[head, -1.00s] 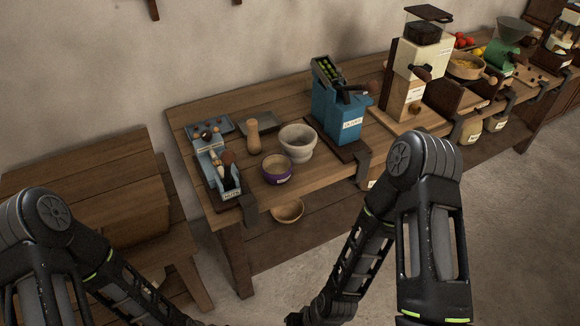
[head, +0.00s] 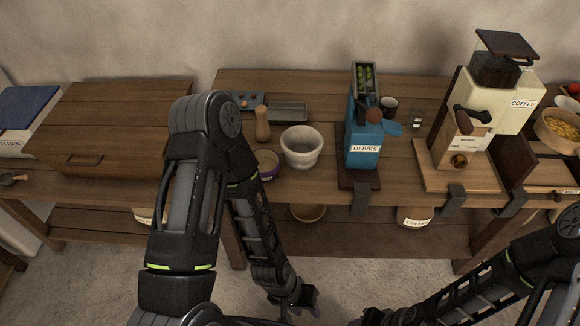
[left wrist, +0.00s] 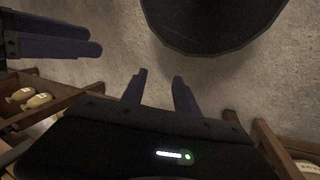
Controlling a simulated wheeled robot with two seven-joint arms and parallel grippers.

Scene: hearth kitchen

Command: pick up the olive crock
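A pale crock (head: 414,216) with a label stands on the lower shelf, partly hidden by the bench top; its label is too small to read. Another pale labelled crock (head: 143,215) shows on the lower shelf at left, partly behind my left arm. I cannot tell which is the olive crock. My left gripper (head: 296,301) hangs low in front of the bench, apart from both crocks. In the left wrist view its two fingers (left wrist: 159,88) are spread with nothing between them. My right gripper (head: 383,317) is at the bottom edge, mostly cut off.
On the bench stand a blue mill labelled OLIVES (head: 364,140), a grey mortar (head: 301,147), a purple-banded bowl (head: 267,164) and a coffee grinder (head: 483,110). A wooden bowl (head: 308,212) sits on the lower shelf. The floor in front is clear.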

